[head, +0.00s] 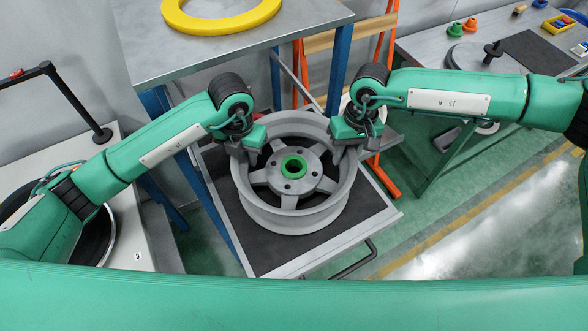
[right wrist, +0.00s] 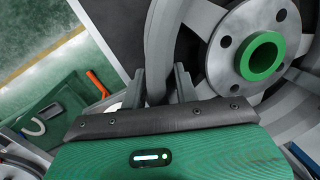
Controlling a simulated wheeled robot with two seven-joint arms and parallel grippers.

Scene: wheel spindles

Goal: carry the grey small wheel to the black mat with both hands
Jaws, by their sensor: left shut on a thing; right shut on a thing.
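The grey small wheel (head: 293,222) has spokes and a green hub ring. It lies flat over a cart with a dark top (head: 283,254); whether it touches that top I cannot tell. My left gripper (head: 243,152) is shut on the left side of its rim. My right gripper (head: 347,150) is shut on the right side. In the right wrist view, the right fingers (right wrist: 171,88) straddle the rim of the wheel (right wrist: 215,60). A flat black mat (head: 540,50) lies on the bench at the upper right.
A grey table (head: 300,12) with a yellow ring (head: 222,18) stands behind the wheel. The bench also holds a round plate with a spindle (head: 494,49) and small coloured parts. An orange frame (head: 377,150) stands just right of the cart. Open green floor (head: 440,220) lies to the right.

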